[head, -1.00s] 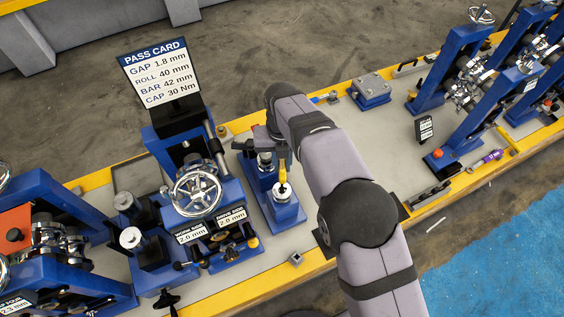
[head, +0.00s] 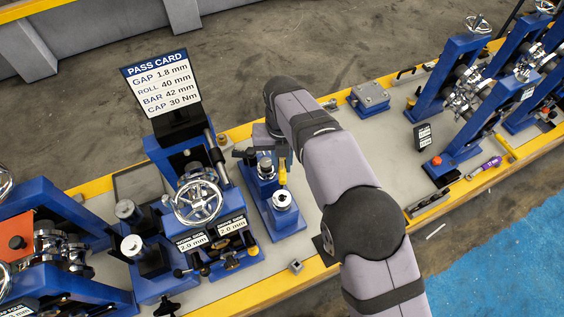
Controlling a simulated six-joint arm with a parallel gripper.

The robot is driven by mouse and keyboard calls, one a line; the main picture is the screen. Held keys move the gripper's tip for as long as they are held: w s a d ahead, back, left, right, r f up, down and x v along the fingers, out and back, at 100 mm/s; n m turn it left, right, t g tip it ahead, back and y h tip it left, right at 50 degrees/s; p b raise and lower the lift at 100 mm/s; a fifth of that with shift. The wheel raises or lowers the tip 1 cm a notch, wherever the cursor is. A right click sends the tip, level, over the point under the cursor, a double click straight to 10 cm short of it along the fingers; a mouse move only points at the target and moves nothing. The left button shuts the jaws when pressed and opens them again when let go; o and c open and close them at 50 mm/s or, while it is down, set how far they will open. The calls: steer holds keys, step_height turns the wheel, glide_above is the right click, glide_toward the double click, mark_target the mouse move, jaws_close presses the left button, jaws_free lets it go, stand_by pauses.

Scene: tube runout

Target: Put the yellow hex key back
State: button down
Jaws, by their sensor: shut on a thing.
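The yellow hex key (head: 282,173) hangs upright below my gripper (head: 279,152), its lower end just above the silver round cap (head: 282,199) on the blue two-post stand (head: 277,221). My gripper is shut on the key's upper part; the fingers are small, dark and partly hidden by my wrist. I cannot make out an empty holder for the key.
A blue unit with a handwheel (head: 198,198) and the pass card (head: 159,82) stands left of the stand. A small metal block (head: 295,266) lies near the front edge. Right of my arm are open grey bench, a blue box (head: 369,99), a purple-handled tool (head: 490,162) and blue roll frames (head: 452,75).

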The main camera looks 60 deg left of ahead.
steer(key=shift+f, duration=0.3)
steer(key=shift+a+b, duration=0.15)
steer(key=shift+b, duration=0.4)
steer(key=shift+s+a+r+b, duration=0.1)
steer(key=shift+a+r+b, duration=0.4)
steer(key=shift+r+b, duration=0.35)
steer(key=shift+s+d+r+b, duration=0.1)
steer(key=shift+d+r+b, duration=0.05)
steer(key=shift+d+b, duration=0.3)
steer(key=shift+s+d+f+b, duration=0.15)
steer(key=shift+d+f+b, duration=0.1)
steer(key=shift+d+b, duration=0.35)
steer(key=s+d+f+m+b, duration=0.2)
steer(key=d+f+m, duration=0.7)
steer(key=d+f, duration=0.7)
steer(key=shift+d+b, duration=0.5)
steer(key=shift+d, duration=0.3)
